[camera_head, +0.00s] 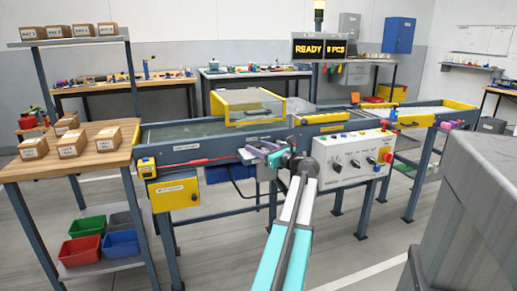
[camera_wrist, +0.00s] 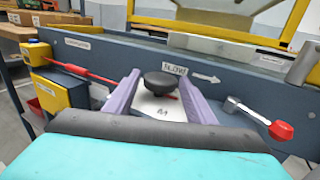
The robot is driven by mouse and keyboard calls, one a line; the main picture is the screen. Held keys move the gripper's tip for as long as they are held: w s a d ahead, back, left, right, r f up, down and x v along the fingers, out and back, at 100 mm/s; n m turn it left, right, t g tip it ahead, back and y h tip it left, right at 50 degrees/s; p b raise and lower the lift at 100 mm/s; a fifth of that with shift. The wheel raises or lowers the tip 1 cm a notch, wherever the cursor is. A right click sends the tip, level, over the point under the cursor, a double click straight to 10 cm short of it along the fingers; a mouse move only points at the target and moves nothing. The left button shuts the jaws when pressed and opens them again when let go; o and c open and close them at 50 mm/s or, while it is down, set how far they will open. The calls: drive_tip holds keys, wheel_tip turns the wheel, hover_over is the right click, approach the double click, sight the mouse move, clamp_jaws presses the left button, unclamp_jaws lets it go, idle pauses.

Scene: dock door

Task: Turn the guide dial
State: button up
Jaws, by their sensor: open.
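A round black dial (camera_wrist: 161,83) stands on a white plate (camera_wrist: 145,103) with a small red mark, on the side of the blue-grey conveyor frame. In the wrist view my gripper (camera_wrist: 156,85) is open, with one purple finger to the left of the dial and one to the right. I see gaps between fingers and dial; whether either touches it is not clear. In the head view my gripper (camera_head: 262,152) is at the conveyor's near side, and the dial is hard to make out behind the fingers.
A lever with a red end (camera_wrist: 281,130) is right of the fingers. A red rod (camera_wrist: 82,72) runs along the frame to the left. A white control panel (camera_head: 350,157) with knobs is at right. A wooden table (camera_head: 85,160) with boxes is at left.

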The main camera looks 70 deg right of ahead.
drive_tip(key=p+v, duration=0.3)
drive_tip(key=v, duration=1)
drive_tip(key=shift+s+a, duration=0.2)
drive_tip(key=shift+s, duration=0.1)
drive_tip(key=shift+s, duration=0.1)
